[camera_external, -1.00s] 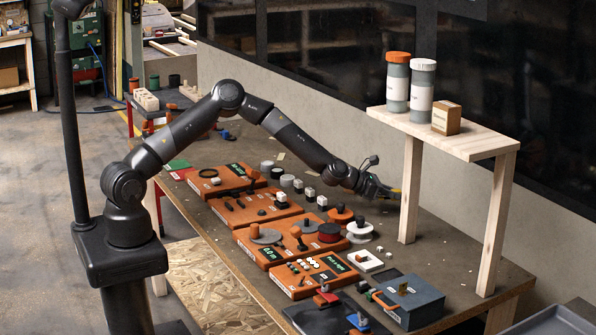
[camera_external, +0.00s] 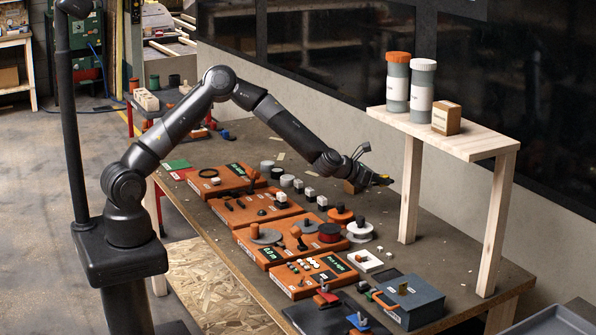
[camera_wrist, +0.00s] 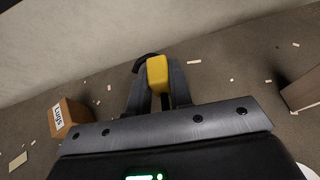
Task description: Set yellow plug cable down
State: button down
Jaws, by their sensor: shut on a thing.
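The yellow plug (camera_wrist: 157,74) is a small rounded block, upright between my fingertips in the wrist view. A dark loop of cable (camera_wrist: 143,63) curves beside it on the left; the rest of the cable is hidden. My gripper (camera_wrist: 157,92) is shut on the plug. In the external view my gripper (camera_external: 381,180) is over the far side of the workbench, left of the small shelf. The plug is too small there to make out clearly. I cannot tell how high it is above the bench.
A brown labelled box (camera_wrist: 70,116) stands on the bench left of my gripper. A wooden shelf leg (camera_wrist: 304,88) is at the right. The wooden shelf (camera_external: 452,138) carries two jars and a box. Orange trays (camera_external: 262,205) fill the near side. Bare bench with scattered chips lies ahead.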

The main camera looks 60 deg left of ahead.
jog(key=a+r+n+g+y, duration=0.15)
jog(key=a+n+y, duration=0.35)
jog(key=a, duration=1.1)
jog(key=a+n+g+y, duration=0.2)
jog(key=a+n+y, duration=0.35)
jog(key=a, duration=0.95)
jog(key=w+a+f, duration=0.1)
jog(key=a+f, duration=0.1)
jog(key=a, duration=0.1)
jog(key=w+a+f, duration=0.1)
jog(key=a+f, duration=0.1)
jog(key=a, duration=0.2)
jog(key=w+a+f, duration=0.2)
jog(key=a, duration=0.1)
jog(key=shift+a+f, duration=0.2)
jog(key=shift+a, duration=0.2)
jog(key=shift+w+a+f, duration=0.1)
jog(key=shift+a+f, duration=0.25)
jog(key=shift+f+y, duration=0.25)
jog(key=shift+f, duration=1.6)
jog(key=shift+f, duration=0.2)
jog(key=c, duration=1.3)
grip_release()
